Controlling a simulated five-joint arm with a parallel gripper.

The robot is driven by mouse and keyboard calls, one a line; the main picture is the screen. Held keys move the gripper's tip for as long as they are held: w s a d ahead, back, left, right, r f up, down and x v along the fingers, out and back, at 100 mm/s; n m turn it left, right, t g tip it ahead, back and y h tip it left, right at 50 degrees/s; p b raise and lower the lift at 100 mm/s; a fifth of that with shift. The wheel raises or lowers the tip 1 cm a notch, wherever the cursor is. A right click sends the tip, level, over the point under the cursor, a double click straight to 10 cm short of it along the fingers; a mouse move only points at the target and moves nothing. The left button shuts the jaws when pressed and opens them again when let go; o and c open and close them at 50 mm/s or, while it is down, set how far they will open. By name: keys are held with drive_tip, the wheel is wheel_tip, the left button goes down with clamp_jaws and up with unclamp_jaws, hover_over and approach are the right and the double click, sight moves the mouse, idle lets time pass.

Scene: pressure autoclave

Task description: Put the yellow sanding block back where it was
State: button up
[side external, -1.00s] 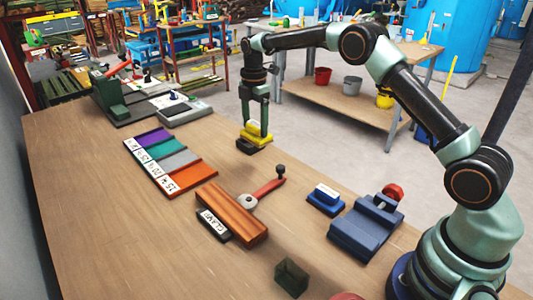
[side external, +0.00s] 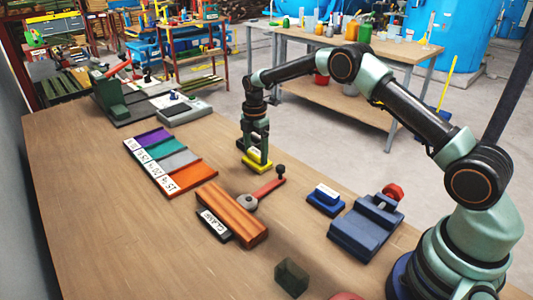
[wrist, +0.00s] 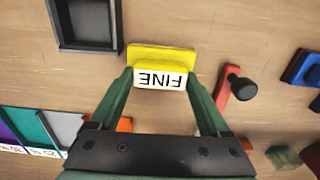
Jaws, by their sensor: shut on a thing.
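The yellow sanding block (side external: 257,164) is between the fingers of my gripper (side external: 256,152), near the right edge of the wooden table. In the wrist view the yellow block (wrist: 162,55) shows a white label reading FINE, upside down, and my gripper (wrist: 160,78) is shut on its upper part. I cannot tell whether its base touches the table. A black shallow tray (wrist: 85,47) lies empty at the upper left of the wrist view, beside and apart from the block.
A red-handled tool (side external: 268,189) with a dark knob lies close to the block. A blue block (side external: 326,198) and a blue vise (side external: 366,228) stand nearer my base. A brown wooden block (side external: 236,213) and a coloured strip (side external: 170,160) lie to the left.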

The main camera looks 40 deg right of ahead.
drive_tip(key=shift+f, duration=0.1)
drive_tip(key=o, duration=1.2)
drive_tip(key=shift+c, duration=0.2)
wheel_tip(320, 180, up, 13)
wheel_tip(320, 180, up, 7)
drive_tip(key=m+t, duration=0.1)
drive_tip(key=m, duration=0.3)
hover_over(256, 152)
drive_tip(key=s+a, duration=0.1)
drive_tip(key=s, duration=0.3)
drive_tip(key=s+a+r+m+t, duration=0.1)
drive_tip(key=s+r+m+t, duration=0.1)
drive_tip(key=s+r+m, duration=0.55)
drive_tip(key=s+a+f+m+t, duration=0.1)
drive_tip(key=s+f+m, duration=0.1)
drive_tip(key=s, duration=0.6)
drive_tip(key=s+f+m+t, duration=0.1)
drive_tip(key=s+f+m, duration=0.2)
drive_tip(key=s, duration=0.5)
drive_tip(key=shift+a+m+t, duration=0.3)
drive_tip(key=shift+a+m, duration=0.05)
drive_tip(key=shift+m, duration=0.4)
